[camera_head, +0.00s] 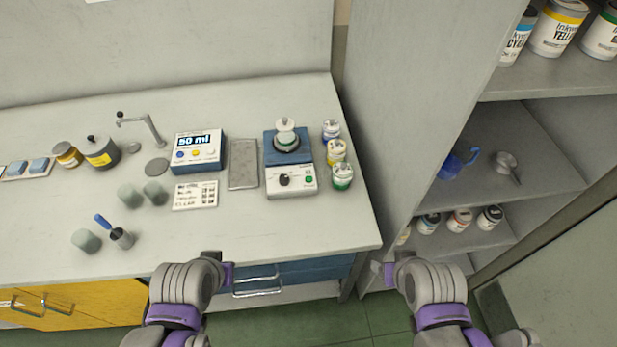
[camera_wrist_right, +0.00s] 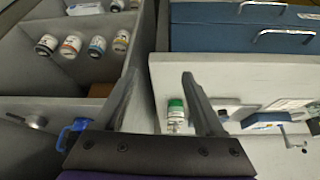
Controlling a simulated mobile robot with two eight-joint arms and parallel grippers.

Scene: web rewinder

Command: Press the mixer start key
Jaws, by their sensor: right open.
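The mixer (camera_head: 290,165) is a blue and white unit on the bench, with a lidded white container (camera_head: 286,134) on its top. Its front panel has a black knob (camera_head: 284,180) and a green key (camera_head: 309,178). My left gripper (camera_head: 228,274) is by the bench's front edge, below and left of the mixer; its fingers are not clear. My right gripper (camera_head: 388,273) is right of the bench's front corner, apart from the mixer. The right wrist view shows its two fingers (camera_wrist_right: 158,76) spread, with nothing between them.
Small jars with blue, yellow and green lids (camera_head: 342,177) stand right beside the mixer. Left of it are a grey tray (camera_head: 243,164), a "50 ml" dispenser (camera_head: 199,152) and a label card (camera_head: 195,195). A shelf unit (camera_head: 400,100) rises at the right. The bench front before the mixer is clear.

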